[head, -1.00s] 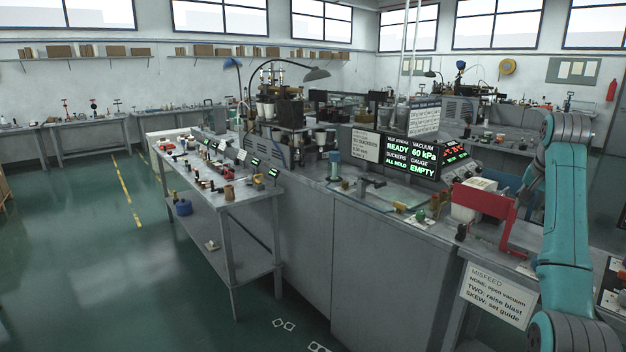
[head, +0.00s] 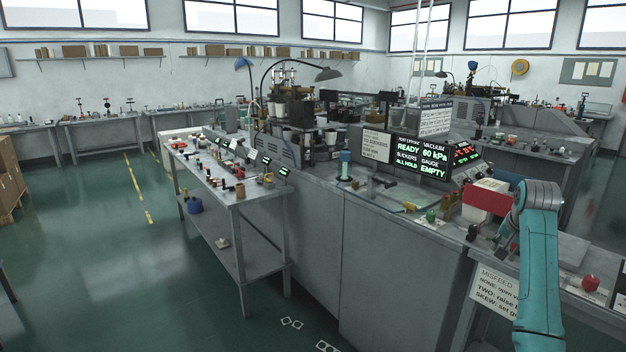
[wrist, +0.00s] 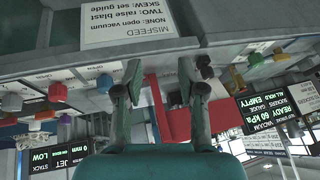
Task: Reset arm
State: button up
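My teal arm (head: 540,265) stands at the right of the head view, bent at a joint at the top and leaning over the near bench. In the wrist view my gripper (wrist: 159,68) shows two dark fingers spread well apart with nothing held between them. The wrist picture is upside down. A red panel (wrist: 175,108) shows behind and between the fingers, apart from them as far as I can tell. In the head view the red panel (head: 487,199) is just left of my arm, and the fingers are mostly hidden behind the arm.
A white MISFEED sign (head: 494,293) hangs on the bench front beside my arm. A red knob (head: 591,284) is right of it. The display (head: 421,157) reads READY, 60 kPa, EMPTY. A side table (head: 232,192) with small parts stands left. Green floor (head: 110,270) is clear.

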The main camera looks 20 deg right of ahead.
jog(key=s+a+f+n+t, duration=0.1)
jog(key=a+f+n, duration=0.1)
jog(key=a+f, duration=0.8)
jog(key=s+a+f+n+t, duration=0.1)
jog(key=a+f, duration=0.4)
jog(key=f, duration=1)
jog(key=s+a+f+n+t, duration=0.1)
jog(key=s+a+f+n, duration=0.1)
jog(key=s+a+f, duration=0.5)
jog(key=s+a+f+n+t, duration=0.1)
jog(key=s+a+f+t, duration=0.1)
jog(key=s+a+f, duration=0.6)
jog(key=s+a+r+n+t+y, duration=0.1)
jog(key=s+a+r+n, duration=0.15)
jog(key=s+a, duration=0.55)
jog(key=s+a+r+n+t, duration=0.1)
jog(key=s+a+r, duration=0.2)
jog(key=s+a, duration=0.5)
jog(key=s+a+r+n+t+y, duration=0.2)
jog(key=s+a+r+n+t, duration=0.1)
jog(key=s+r, duration=1.2)
jog(key=s, duration=0.4)
jog(key=shift+r+y, duration=0.3)
jog(key=shift+r, duration=0.05)
